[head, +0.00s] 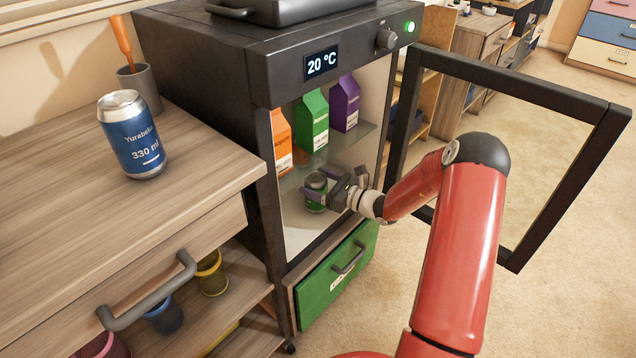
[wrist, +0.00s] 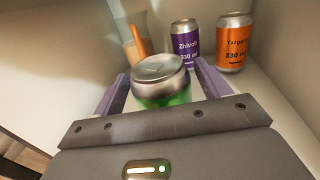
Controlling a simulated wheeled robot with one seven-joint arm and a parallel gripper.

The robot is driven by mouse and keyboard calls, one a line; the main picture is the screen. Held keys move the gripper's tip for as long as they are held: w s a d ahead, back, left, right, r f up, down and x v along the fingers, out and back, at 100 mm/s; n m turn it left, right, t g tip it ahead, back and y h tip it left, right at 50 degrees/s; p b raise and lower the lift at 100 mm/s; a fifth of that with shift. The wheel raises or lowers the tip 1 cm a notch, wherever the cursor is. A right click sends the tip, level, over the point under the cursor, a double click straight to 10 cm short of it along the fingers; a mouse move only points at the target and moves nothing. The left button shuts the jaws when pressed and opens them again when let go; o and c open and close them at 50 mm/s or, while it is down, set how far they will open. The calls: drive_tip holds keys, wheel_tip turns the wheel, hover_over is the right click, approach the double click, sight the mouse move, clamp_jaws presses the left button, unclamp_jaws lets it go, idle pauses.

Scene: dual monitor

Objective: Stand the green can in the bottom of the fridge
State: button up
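The green can (head: 316,192) is upright inside the open fridge, below the glass shelf. My gripper (head: 322,194) reaches in through the doorway, with its fingers around the can's sides.
Orange, green (head: 312,122) and purple cartons stand on the shelf above. A blue can (head: 133,135) stands on the wooden counter (head: 60,200) at left.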

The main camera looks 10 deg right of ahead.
drive_tip(key=shift+o, duration=0.2)
drive_tip(key=shift+r, duration=0.15)
drive_tip(key=v, duration=1.2)
drive_tip(key=s+a+r+n+g+h, duration=0.4)
drive_tip(key=s+a+r+n+g, duration=0.65)
drive_tip(key=s+a+n, duration=0.35)
drive_tip(key=s+d+r+n+t+h, duration=0.2)
drive_tip(key=s+r+n+h, duration=0.2)
drive_tip(key=s+n, duration=0.2)
drive_tip(key=s+d+r+n+t+h, duration=0.2)
drive_tip(key=s+r+n+h, duration=0.3)
drive_tip(key=s, duration=0.5)
drive_tip(key=shift+d+n, duration=0.5)
drive_tip(key=shift+n, duration=0.3)
